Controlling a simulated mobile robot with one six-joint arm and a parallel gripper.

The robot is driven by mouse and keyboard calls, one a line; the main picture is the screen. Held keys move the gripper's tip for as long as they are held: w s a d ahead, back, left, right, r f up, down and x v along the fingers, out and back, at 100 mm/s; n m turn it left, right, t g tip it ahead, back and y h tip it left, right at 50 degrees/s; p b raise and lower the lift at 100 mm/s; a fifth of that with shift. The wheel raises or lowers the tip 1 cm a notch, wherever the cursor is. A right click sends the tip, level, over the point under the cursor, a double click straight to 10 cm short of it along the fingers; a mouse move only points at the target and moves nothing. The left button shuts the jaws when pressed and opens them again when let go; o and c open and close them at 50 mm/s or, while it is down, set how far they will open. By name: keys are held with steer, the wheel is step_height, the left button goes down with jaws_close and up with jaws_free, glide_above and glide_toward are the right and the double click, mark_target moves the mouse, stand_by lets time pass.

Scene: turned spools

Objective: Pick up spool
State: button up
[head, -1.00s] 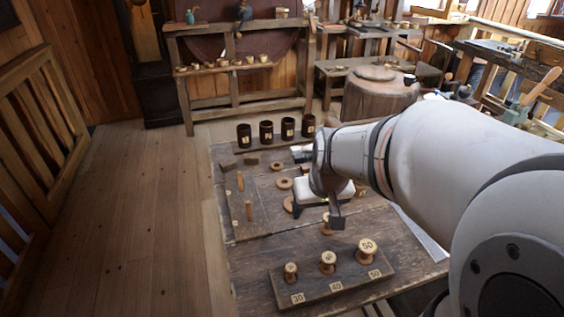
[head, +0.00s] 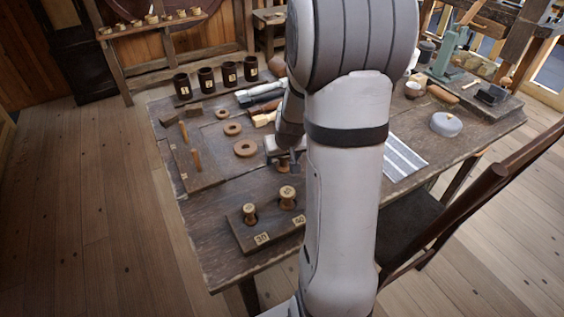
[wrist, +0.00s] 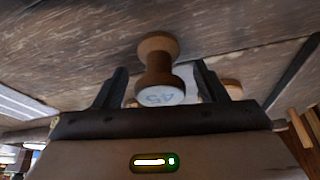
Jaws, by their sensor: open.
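A small turned wooden spool (wrist: 158,70) with a pale end marked 45 shows in the wrist view, between the two fingers of my gripper (wrist: 160,84). The fingers are apart, with a visible gap on each side of the spool. In the head view my gripper (head: 289,163) is low over the table behind the spool board; my arm hides much of that spot, and I cannot clearly make out this spool there.
The wooden table (head: 215,255) holds several dark cups (head: 206,80), wooden rings (head: 245,148) and pegs (head: 196,159). A striped cloth (head: 403,157) and a round grey tin (head: 446,124) lie to the right. A chair (head: 450,215) stands at the right edge. My arm hides the board's right end.

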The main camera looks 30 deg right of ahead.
steer(key=shift+w+f, duration=0.15)
steer(key=shift+f, duration=0.25)
steer(key=shift+c, duration=0.3)
steer(key=c, duration=1)
